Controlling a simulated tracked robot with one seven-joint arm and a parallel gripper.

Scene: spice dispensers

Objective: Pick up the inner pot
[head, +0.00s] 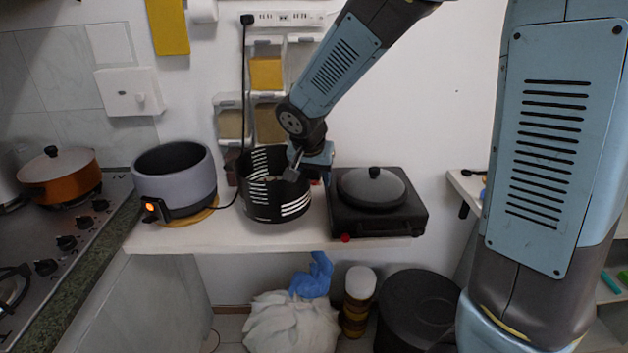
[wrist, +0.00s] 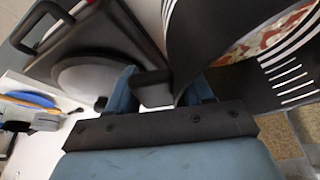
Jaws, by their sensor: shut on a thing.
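The inner pot (head: 262,207) looks like a black, round pot with white slot-like stripes on its side, on or just over the middle of the white counter; I cannot tell if it touches. My gripper (head: 297,166) is at the pot's right side. In the wrist view the inner pot (wrist: 190,35) fills the upper right, with reddish and white food inside. My gripper (wrist: 160,90) is shut on a black part at the pot's near side, between its two blue fingers. The pot's right side is partly hidden by the gripper in the head view.
A grey cooker (head: 178,190) with a lit orange light and a cord stands left of the pot. A black hotplate (head: 385,222) with a lidded pan (head: 372,190) is close on the right. Wall dispensers (head: 267,75) hang behind. The counter's front edge (head: 270,246) is narrow.

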